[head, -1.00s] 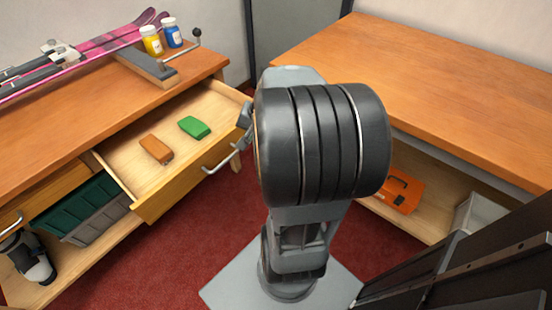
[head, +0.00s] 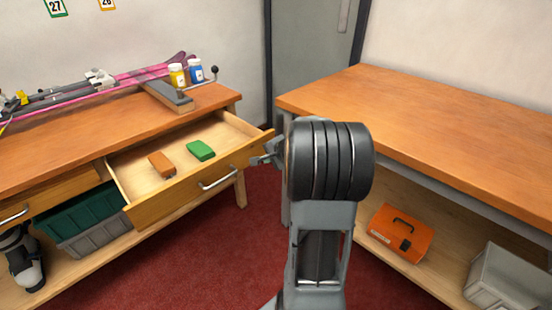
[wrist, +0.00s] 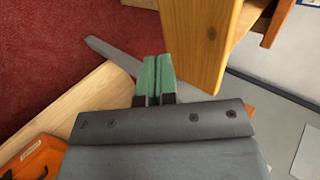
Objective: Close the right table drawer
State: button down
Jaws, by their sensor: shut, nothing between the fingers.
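The right table drawer (head: 160,205) is pulled open from the left wooden bench. Its interior shows an orange block (head: 161,164) and a green block (head: 200,150). A metal bar handle (head: 218,180) is on its front. My gripper (head: 262,157) is at the right end of the drawer front, partly hidden by my black wrist housing. In the wrist view my green fingertips (wrist: 155,75) are together and empty, beside a wooden panel (wrist: 200,40) that looks like the drawer front. I cannot tell whether they touch it.
The bench top (head: 70,135) bears skis (head: 130,78), a yellow jar (head: 177,76) and a blue jar (head: 196,70). A second bench (head: 430,120) stands right, with an orange toolbox (head: 401,233) on its shelf. Red carpet (head: 215,250) lies between.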

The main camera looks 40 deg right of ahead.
aim_at(254, 156)
jog(key=shift+w+a+f, duration=0.1)
jog(key=shift+w+f, duration=0.15)
jog(key=shift+w, duration=0.7)
jog(key=shift+w+a+f, duration=0.1)
jog(key=shift+w+f, duration=0.15)
jog(key=shift+w, duration=0.65)
jog(key=shift+w+a+f, duration=0.1)
jog(key=shift+w+f, duration=0.15)
jog(key=shift+w, duration=0.7)
